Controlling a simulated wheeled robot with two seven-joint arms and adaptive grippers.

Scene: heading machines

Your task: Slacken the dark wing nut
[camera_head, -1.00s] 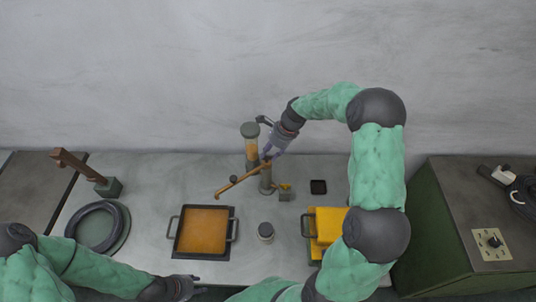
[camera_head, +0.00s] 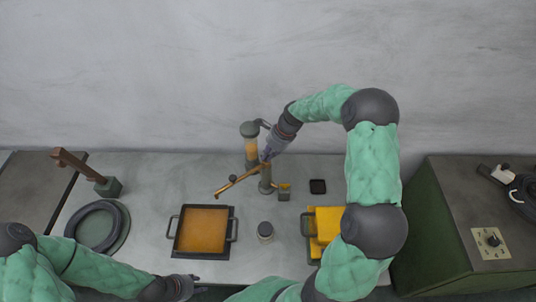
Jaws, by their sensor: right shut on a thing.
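My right gripper (camera_head: 266,154) is at the top of a short grey post (camera_head: 265,183), beside a taller post with a dark cap (camera_head: 249,130) and a yellow band. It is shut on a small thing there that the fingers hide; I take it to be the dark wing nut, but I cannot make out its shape. A brown bar (camera_head: 236,184) slants down to the left from the same spot. My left gripper (camera_head: 192,288) is low at the front edge of the table, away from the posts; its fingers are too small to read.
An orange-filled tray (camera_head: 203,252) with handles stands left of centre, and a dark coil (camera_head: 122,222) further left. A yellow bin (camera_head: 311,240) is partly behind my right arm. A green cabinet (camera_head: 437,235) stands at right.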

